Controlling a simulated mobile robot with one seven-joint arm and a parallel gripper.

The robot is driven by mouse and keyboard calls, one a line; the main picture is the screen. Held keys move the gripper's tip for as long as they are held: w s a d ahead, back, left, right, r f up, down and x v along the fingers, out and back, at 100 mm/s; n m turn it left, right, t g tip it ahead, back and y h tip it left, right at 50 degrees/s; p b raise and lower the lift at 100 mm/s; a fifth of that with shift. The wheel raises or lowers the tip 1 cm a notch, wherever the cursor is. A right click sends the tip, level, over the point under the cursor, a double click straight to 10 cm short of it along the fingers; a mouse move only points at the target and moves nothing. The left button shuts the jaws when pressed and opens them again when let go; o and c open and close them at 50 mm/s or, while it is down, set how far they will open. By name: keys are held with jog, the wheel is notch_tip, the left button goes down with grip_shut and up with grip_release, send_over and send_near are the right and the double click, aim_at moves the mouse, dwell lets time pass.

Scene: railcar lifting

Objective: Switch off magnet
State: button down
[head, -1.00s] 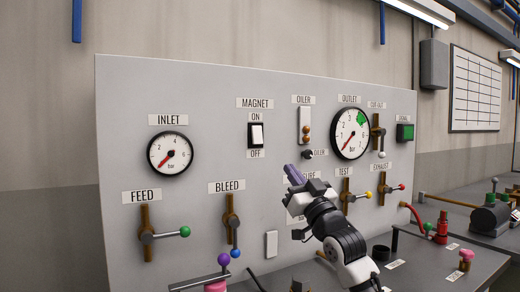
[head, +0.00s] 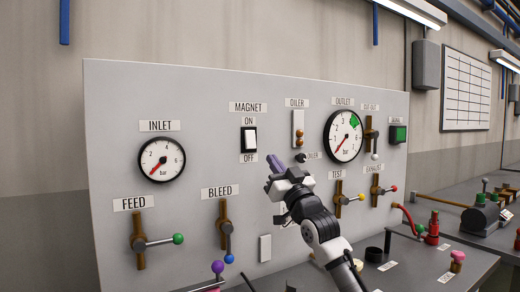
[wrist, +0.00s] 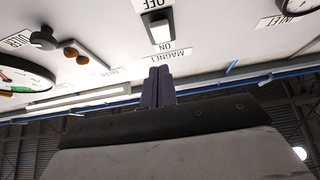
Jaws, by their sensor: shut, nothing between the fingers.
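The magnet switch (head: 249,140) is a white rocker in a black frame on the grey panel (head: 210,90), between the ON and OFF labels. Which side is pressed is hard to tell. In the wrist view, which is upside down, the switch (wrist: 160,28) lies beyond the fingertips, with the OFF label above it and ON below. My gripper (head: 272,160) is shut and empty, its purple fingers together, just right of and below the switch in the head view. The fingers also show in the wrist view (wrist: 160,75). They appear apart from the switch.
The oiler sight glass (head: 298,128) and oiler knob (head: 300,157) are right of the switch. The inlet gauge (head: 161,159) is left, the outlet gauge (head: 343,137) right. Feed (head: 178,239) and bleed (head: 228,257) lever knobs stick out below.

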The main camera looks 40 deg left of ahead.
aim_at(254, 145)
jog(key=a+p, duration=0.1)
jog(key=a, duration=0.1)
jog(key=w+a+r+p, duration=0.1)
jog(key=a, duration=0.1)
jog(key=w+a+r+p, duration=0.1)
jog(key=a, duration=0.1)
jog(key=shift+w+a+r, duration=0.1)
jog(key=shift+w+a, duration=0.05)
jog(key=shift+w, duration=0.1)
jog(key=shift+w+a+f, duration=0.2)
jog(key=shift+a, duration=0.2)
jog(key=shift+f, duration=0.1)
